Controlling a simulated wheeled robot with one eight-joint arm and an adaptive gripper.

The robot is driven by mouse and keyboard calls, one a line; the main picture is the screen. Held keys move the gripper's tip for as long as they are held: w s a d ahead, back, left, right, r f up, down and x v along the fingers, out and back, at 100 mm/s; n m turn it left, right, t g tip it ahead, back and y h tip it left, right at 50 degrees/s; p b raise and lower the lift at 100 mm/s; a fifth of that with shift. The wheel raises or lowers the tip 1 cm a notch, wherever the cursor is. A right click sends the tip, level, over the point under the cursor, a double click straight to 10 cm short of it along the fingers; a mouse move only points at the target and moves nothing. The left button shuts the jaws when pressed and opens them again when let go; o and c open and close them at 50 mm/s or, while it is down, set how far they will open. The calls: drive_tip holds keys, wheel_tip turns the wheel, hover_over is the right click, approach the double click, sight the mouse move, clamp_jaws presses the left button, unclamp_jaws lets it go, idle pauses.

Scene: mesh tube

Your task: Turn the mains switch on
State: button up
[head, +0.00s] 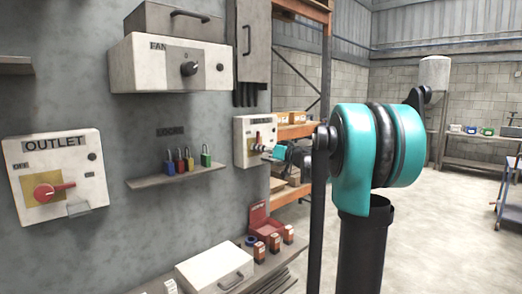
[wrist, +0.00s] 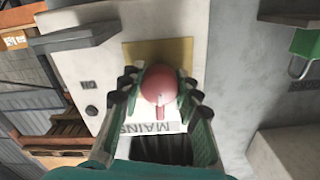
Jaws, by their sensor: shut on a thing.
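The mains switch box (head: 241,150) is a pale box on the grey wall, beyond the shelf of padlocks in the head view. In the wrist view its face (wrist: 88,62) carries a MAINS label, a yellowish plate and a red rotary handle (wrist: 158,84). My gripper (wrist: 158,90) has one finger on each side of the red handle and is shut on it. In the head view my gripper (head: 273,153) is small, at the front of the box, and hides its handle. The handle's exact setting is hard to tell.
The OUTLET box (head: 82,163) with a red handle and the FAN box (head: 135,65) are on the same wall. Several coloured padlocks (head: 188,161) hang at a small shelf (head: 150,182). A bench with a white case (head: 215,264) is below.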

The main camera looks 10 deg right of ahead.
drive_tip(key=m, duration=0.8)
drive_tip(key=shift+m, duration=0.3)
drive_tip(key=m, duration=0.4)
drive_tip(key=shift+m, duration=2.2)
drive_tip(key=o, duration=1.2)
drive_tip(key=shift+c, duration=0.2)
